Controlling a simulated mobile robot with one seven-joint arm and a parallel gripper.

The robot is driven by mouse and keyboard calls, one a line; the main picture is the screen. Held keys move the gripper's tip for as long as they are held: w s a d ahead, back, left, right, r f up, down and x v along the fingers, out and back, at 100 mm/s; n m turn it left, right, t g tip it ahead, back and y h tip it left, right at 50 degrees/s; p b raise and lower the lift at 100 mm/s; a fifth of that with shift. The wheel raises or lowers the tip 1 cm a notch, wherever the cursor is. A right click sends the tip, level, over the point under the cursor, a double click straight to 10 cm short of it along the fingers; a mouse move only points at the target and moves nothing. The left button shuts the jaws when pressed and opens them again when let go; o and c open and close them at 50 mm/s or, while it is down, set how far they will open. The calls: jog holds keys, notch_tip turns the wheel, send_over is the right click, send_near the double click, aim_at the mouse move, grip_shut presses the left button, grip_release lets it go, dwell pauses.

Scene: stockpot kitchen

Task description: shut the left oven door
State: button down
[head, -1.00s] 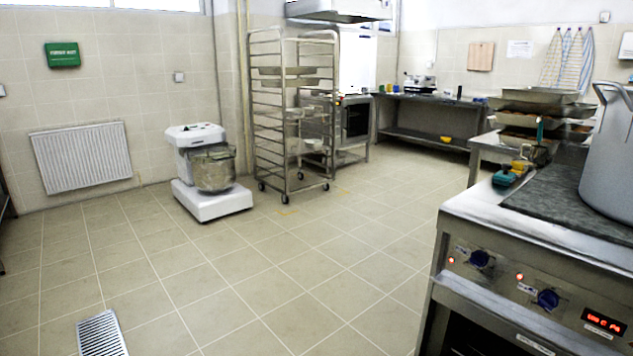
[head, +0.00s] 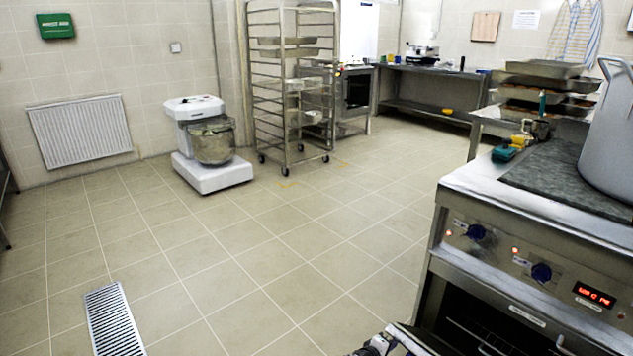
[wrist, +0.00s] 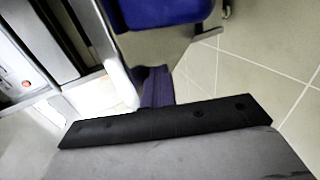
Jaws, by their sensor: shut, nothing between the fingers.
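The oven range stands at the right of the head view, with its oven front (head: 500,318) below a panel of blue knobs. The dark cavity with rack bars shows, so the oven is open. The lowered door's edge (head: 412,340) shows at the bottom, mostly cut off by the frame. In the wrist view, what seems to be the door (wrist: 165,40) lies ahead, with a blue pane and a steel border. My gripper (wrist: 157,76) is shut and empty, pointing at the door's near side. I cannot tell whether it touches.
A large pot (head: 608,140) stands on the range top. A wheeled rack (head: 290,95) and a white mixer (head: 208,145) stand at the back. The tiled floor left of the range is clear, with a drain grate (head: 115,322) in it.

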aim_at(395, 336)
jog(key=shift+w+d+r+p, duration=0.15)
jog(key=shift+w+d+r, duration=0.15)
jog(key=shift+r, duration=0.2)
jog(key=shift+w+d+r+p, duration=0.15)
jog(key=shift+d+r, duration=0.15)
jog(key=shift+r, duration=0.25)
jog(key=shift+w+d+r+p, duration=0.15)
jog(key=shift+w+d+r, duration=0.15)
jog(key=shift+r, duration=0.2)
jog(key=s+a+f+p, duration=0.1)
jog(key=s+a+p, duration=0.5)
jog(key=a, duration=0.1)
